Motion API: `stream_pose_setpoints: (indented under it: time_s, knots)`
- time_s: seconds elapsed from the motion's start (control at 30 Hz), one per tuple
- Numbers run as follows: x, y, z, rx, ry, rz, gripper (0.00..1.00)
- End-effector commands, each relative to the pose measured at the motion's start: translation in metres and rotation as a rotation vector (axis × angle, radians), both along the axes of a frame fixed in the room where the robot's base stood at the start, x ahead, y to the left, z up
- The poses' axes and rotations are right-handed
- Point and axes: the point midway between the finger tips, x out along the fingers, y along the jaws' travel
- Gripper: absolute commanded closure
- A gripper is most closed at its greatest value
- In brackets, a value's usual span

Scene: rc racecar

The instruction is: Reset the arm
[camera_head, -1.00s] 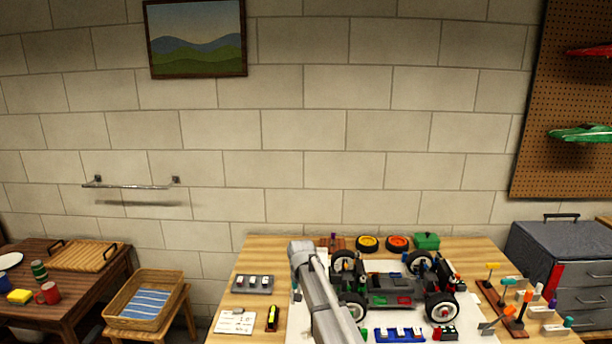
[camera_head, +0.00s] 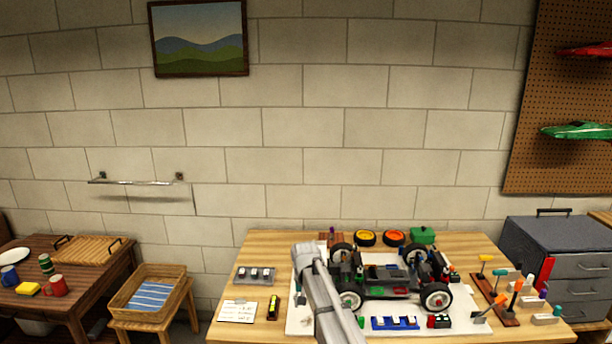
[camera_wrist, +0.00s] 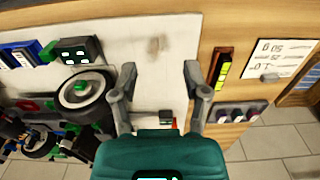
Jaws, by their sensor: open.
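My gripper (camera_wrist: 162,98) is open and empty in the wrist view, its two fingers apart above the white mat on the workbench. In the head view my grey arm reaches over the bench, in front of the left part of the car; the gripper itself cannot be made out there. The RC car chassis (camera_head: 388,283) stands on the white mat (camera_head: 300,322) with its black wheels on. In the wrist view a car wheel (camera_wrist: 82,90) lies left of my left finger, apart from it.
On the workbench (camera_head: 285,240) are a grey tray (camera_head: 256,274), a white card (camera_head: 238,311), a yellow-and-black tool (camera_head: 273,306), a blue tray (camera_head: 395,323) and a tool rack (camera_head: 497,300). A grey drawer cabinet (camera_head: 560,240) stands right. A basket (camera_head: 150,292) and side table (camera_head: 70,300) stand left.

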Motion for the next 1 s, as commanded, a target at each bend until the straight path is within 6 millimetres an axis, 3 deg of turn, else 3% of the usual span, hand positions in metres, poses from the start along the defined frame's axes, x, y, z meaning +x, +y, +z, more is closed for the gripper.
stream_pose_setpoints:
  time_s: [0.23,0.47,0.57,0.8,1.0]
  knots:
    - [-0.028,-0.026,0.002,0.000,0.000,0.002,0.40]
    - [-0.070,-0.062,0.006,0.000,0.000,0.006,0.40]
    - [-0.098,-0.084,0.008,0.000,0.000,0.009,0.40]
    - [-0.189,-0.142,0.014,0.000,0.000,0.020,0.40]
    - [-0.236,-0.167,0.017,0.000,0.000,0.030,0.40]
